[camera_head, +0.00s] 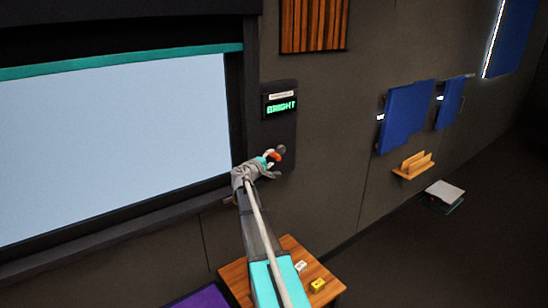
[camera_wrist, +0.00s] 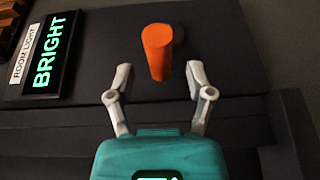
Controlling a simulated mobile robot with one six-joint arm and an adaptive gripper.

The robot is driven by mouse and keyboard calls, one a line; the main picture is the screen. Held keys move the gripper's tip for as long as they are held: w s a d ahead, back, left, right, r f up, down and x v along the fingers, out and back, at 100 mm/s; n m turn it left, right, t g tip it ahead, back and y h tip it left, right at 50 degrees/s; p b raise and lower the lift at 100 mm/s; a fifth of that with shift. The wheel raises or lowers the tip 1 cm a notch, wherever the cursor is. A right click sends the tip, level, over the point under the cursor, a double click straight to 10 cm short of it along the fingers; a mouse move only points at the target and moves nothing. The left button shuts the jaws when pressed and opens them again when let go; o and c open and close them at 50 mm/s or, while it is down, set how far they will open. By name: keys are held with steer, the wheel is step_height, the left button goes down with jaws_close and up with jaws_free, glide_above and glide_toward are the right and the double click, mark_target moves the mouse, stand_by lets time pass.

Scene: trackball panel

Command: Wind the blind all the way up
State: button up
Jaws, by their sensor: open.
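A dark wall panel (camera_head: 279,128) to the right of the window carries a green display reading BRIGHT (camera_head: 281,106), with the label ROOM LIGHT (camera_wrist: 22,55) in the wrist view. An orange cylinder-like knob (camera_wrist: 157,52) sticks out of the panel; its orange shows in the head view (camera_head: 277,154), partly hidden by my gripper. My gripper (camera_wrist: 158,73) is open and empty, its two fingers on either side of the knob's near end. I cannot tell whether they touch it. The window (camera_head: 110,140) shows a pale pane with a teal bar (camera_head: 120,61) across its top.
A small wooden table (camera_head: 296,256) with a yellow block (camera_head: 317,285) stands below my arm. Blue cloths (camera_head: 405,115) hang on the wall at right, above a wooden rack (camera_head: 413,166). A slatted wood panel (camera_head: 313,25) hangs higher up.

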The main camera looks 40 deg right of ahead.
steer(key=shift+x, duration=1.5)
jaws_close()
